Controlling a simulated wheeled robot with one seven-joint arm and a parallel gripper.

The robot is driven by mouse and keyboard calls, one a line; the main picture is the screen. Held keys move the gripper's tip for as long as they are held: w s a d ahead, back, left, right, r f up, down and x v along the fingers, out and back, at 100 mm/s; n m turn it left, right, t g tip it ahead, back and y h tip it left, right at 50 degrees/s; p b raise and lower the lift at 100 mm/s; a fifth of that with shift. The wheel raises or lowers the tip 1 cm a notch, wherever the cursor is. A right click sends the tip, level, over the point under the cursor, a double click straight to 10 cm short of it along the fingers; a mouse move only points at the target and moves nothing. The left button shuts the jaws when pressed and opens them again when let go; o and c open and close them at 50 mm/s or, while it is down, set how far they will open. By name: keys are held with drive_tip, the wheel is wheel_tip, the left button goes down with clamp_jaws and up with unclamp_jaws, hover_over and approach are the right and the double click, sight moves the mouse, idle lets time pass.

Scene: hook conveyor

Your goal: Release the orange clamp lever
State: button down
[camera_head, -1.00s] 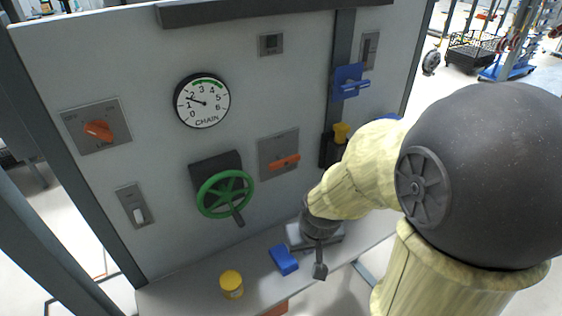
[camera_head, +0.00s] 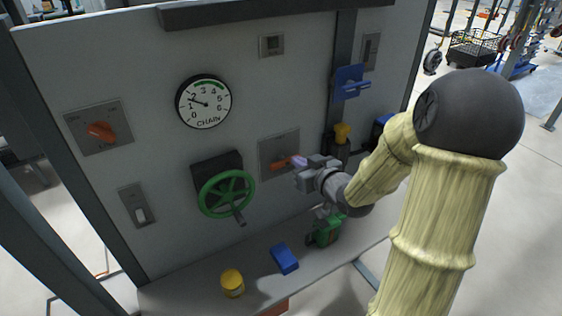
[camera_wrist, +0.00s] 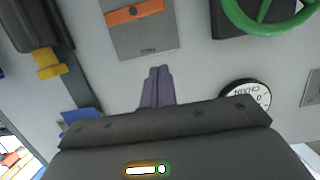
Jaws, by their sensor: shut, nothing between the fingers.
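The orange lever (camera_head: 283,163) lies roughly level on a grey plate (camera_head: 268,150) on the panel. In the wrist view the lever (camera_wrist: 135,11) is at the top edge, on its plate (camera_wrist: 143,38). My gripper (camera_head: 298,161) is shut and empty, its purple fingertips overlapping the lever's right end in the head view. In the wrist view the fingertips (camera_wrist: 159,70) point towards the plate and show apart from the lever. I cannot tell whether they touch anything.
A green handwheel (camera_head: 226,194) is left of the plate. A yellow knob (camera_head: 342,132) and blue bracket (camera_head: 350,83) are to the right. An orange rotary switch (camera_head: 100,131) is far left. A blue block (camera_head: 284,259), yellow jar (camera_head: 232,283) and green object (camera_head: 326,232) stand on the shelf.

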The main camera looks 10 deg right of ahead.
drive_tip(key=p, duration=0.4)
hover_over(286, 162)
drive_tip(key=s+a, duration=0.2)
drive_tip(key=s, duration=0.1)
wheel_tip(286, 162, down, 2)
drive_tip(key=f, duration=0.1)
drive_tip(key=f+p, duration=0.1)
drive_tip(key=shift+w+a+f, duration=0.15)
drive_tip(key=shift+w+f, duration=0.2)
drive_tip(key=shift+f+p, duration=0.35)
drive_tip(key=shift+f, duration=0.6)
drive_tip(key=shift+w, duration=0.1)
